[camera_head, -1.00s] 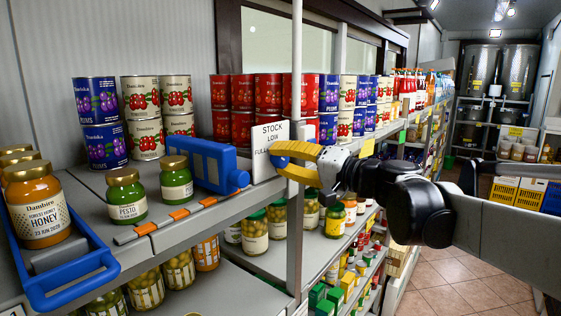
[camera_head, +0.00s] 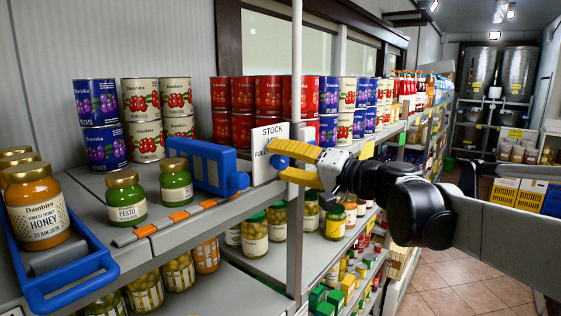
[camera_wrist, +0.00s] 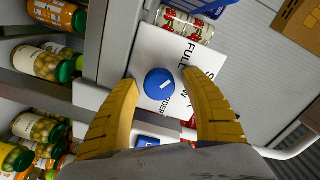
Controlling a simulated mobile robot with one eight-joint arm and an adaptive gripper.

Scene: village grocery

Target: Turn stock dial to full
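The stock dial is a round blue knob (camera_wrist: 160,84) with a white pointer line, on a white card (camera_wrist: 153,50) with black lettering. In the wrist view the pointer aims right and slightly up, roughly between the FULL lettering and the partly hidden LOW lettering. My gripper (camera_wrist: 160,78) has two yellow fingers spread apart, one on each side of the knob, with visible gaps. The knob (camera_head: 281,161) also shows between the fingers in the head view, and the card (camera_head: 265,138) stands at the shelf edge. I cannot tell the exact depth between fingertips and knob.
A grey post (camera_head: 296,200) stands beside the card. A blue box-like device (camera_head: 205,167), green jars and a honey jar (camera_head: 37,205) in a blue tray share the shelf. Tins line the back. The tiled aisle floor (camera_head: 455,280) is clear.

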